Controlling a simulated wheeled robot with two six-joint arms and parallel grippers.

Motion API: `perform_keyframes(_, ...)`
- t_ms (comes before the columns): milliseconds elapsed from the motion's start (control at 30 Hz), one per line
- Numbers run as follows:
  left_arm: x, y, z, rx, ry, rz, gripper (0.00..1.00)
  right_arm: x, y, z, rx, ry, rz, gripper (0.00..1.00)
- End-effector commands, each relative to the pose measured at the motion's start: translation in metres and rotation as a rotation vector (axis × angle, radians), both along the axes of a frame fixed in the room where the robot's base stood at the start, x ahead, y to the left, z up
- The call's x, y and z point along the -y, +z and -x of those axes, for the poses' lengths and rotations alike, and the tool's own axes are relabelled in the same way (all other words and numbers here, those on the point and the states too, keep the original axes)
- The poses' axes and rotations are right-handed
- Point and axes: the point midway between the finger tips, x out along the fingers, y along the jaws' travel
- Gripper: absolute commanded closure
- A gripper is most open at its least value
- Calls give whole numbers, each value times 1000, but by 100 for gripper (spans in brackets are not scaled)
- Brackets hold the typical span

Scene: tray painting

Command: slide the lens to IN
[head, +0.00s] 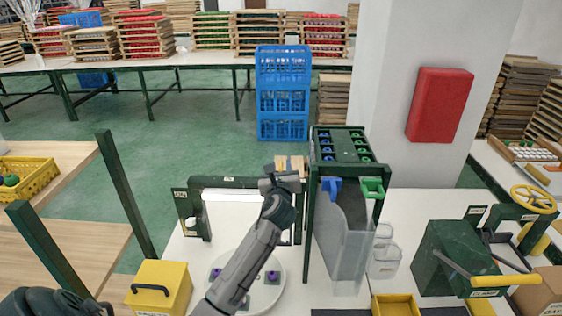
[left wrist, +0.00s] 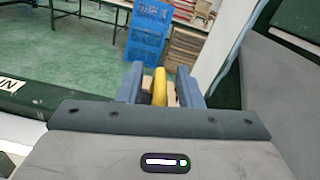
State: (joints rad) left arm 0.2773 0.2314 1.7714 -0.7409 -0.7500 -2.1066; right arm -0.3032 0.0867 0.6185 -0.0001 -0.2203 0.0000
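My left gripper (head: 283,180) is at the right end of the dark green frame (head: 236,182) that stands on the white table. In the left wrist view its two blue-grey fingers (left wrist: 160,88) are apart, with an upright yellow handle (left wrist: 160,80) between them. A narrow gap shows on each side of the handle. Whether this handle belongs to the lens I cannot tell; the lens itself is not clearly visible, and my gripper and arm cover that part of the frame. Small white labels sit on the frame, too small to read in the head view. My right gripper is not in view.
A white round plate (head: 262,296) with purple pieces lies under my left arm. A yellow box (head: 160,287) stands left of it. A tall green rack (head: 343,145) with a clear chute (head: 350,245) stands close on the right. Blue crates (head: 283,98) are stacked behind.

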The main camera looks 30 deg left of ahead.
Motion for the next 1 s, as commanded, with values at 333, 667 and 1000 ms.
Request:
perform_keyframes(333, -11, -1, -18, 0, 0, 1, 68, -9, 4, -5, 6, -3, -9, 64)
perform_keyframes(667, -11, -1, -18, 0, 0, 2, 99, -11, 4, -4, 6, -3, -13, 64)
perform_keyframes(1000, -22, 2, -11, -2, 1, -1, 100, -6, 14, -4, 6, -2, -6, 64)
